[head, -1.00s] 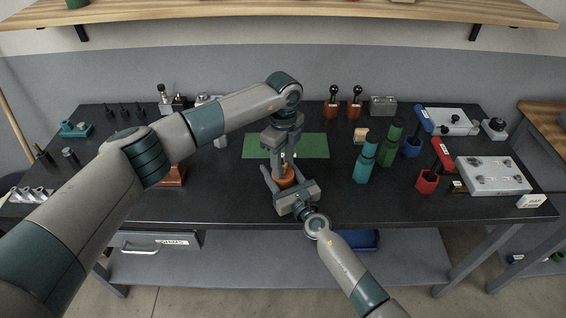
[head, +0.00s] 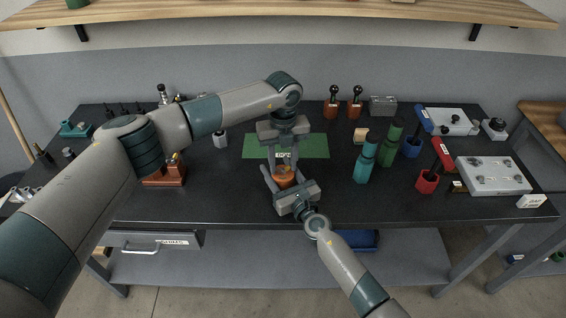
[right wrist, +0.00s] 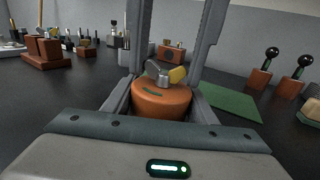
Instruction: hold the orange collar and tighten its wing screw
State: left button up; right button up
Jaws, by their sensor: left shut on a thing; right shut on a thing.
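The orange collar (head: 285,183) is upright near the front middle of the dark bench. My right gripper (head: 282,178) reaches in from the front and is shut on the collar's sides. In the right wrist view the collar (right wrist: 160,100) sits between its fingers. The wing screw (right wrist: 165,74) stands on top, with one grey wing and one yellow wing. My left gripper (head: 283,163) points down from above, and its fingers are shut on the wing screw, one on each side. The left fingers partly hide the screw in the head view.
A green mat (head: 314,146) lies just behind the grippers. A teal bottle (head: 365,160) and a green bottle (head: 389,146) stand to the right. A red cup (head: 427,182) is farther right. A brown block stand (head: 168,175) is at left. The bench front is mostly clear.

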pick_arm(q)
jog(key=m, duration=0.5)
jog(key=shift+m, duration=0.3)
jog(key=m, duration=0.4)
jog(key=shift+m, duration=0.3)
jog(key=m, duration=1)
jog(key=shift+m, duration=0.3)
jog(key=o, duration=1.1)
jog(key=shift+c, duration=0.2)
